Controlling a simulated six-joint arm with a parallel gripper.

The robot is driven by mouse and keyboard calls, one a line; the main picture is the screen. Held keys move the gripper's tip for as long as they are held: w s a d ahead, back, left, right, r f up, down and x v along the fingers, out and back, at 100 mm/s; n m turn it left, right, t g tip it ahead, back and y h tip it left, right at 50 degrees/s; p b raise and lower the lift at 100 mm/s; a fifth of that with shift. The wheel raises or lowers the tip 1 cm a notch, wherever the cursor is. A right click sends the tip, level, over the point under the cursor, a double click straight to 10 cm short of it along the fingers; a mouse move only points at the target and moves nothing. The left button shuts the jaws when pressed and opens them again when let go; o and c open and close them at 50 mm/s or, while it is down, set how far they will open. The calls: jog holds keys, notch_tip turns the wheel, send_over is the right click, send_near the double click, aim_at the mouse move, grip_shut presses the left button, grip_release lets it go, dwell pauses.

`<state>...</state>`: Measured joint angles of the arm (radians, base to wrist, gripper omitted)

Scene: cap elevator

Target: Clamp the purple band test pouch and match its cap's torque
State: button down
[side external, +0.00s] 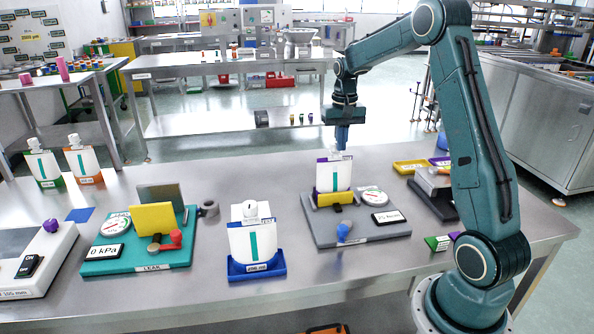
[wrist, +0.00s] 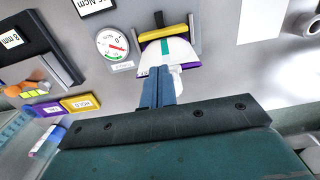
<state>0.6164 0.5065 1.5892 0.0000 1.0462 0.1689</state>
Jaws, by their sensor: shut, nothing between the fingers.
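The purple band test pouch (side external: 333,176) stands upright in the grey torque station (side external: 318,231), behind its yellow clamp bar (side external: 337,198). In the wrist view the pouch (wrist: 170,50) sits beside the yellow bar (wrist: 163,33). Its white spout is partly hidden by my fingers, so I cannot tell how the cap sits. My gripper (side external: 342,142) is shut and empty, pointing down at the pouch top; I cannot tell whether it touches. Its closed fingers show in the wrist view (wrist: 158,86). The station has a round dial (side external: 373,196), a display (side external: 388,216) and a blue knob (side external: 343,232).
A teal leak station (side external: 120,262) with a yellow plate is at left. A white pouch (side external: 252,243) stands in a blue holder at front centre. Green-based and orange-based pouches (side external: 84,163) stand far left.

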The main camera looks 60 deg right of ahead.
jog(key=shift+w+a, duration=0.55)
dwell(0.6)
jog(key=shift+s+a, duration=0.15)
jog(key=shift+a, duration=0.2)
dwell(0.4)
jog(key=shift+r, duration=0.1)
jog(key=shift+r, duration=2.95)
jog(key=shift+s, duration=0.1)
jog(key=shift+s+d+r, duration=0.25)
jog(key=shift+s+d, duration=0.1)
jog(key=shift+s, duration=0.1)
jog(key=shift+s+d+r, duration=0.2)
jog(key=shift+s+d, duration=0.15)
jog(key=shift+s, duration=0.1)
jog(key=shift+f, duration=0.15)
notch_tip(320, 180, down, 7)
jog(key=shift+r, duration=0.2)
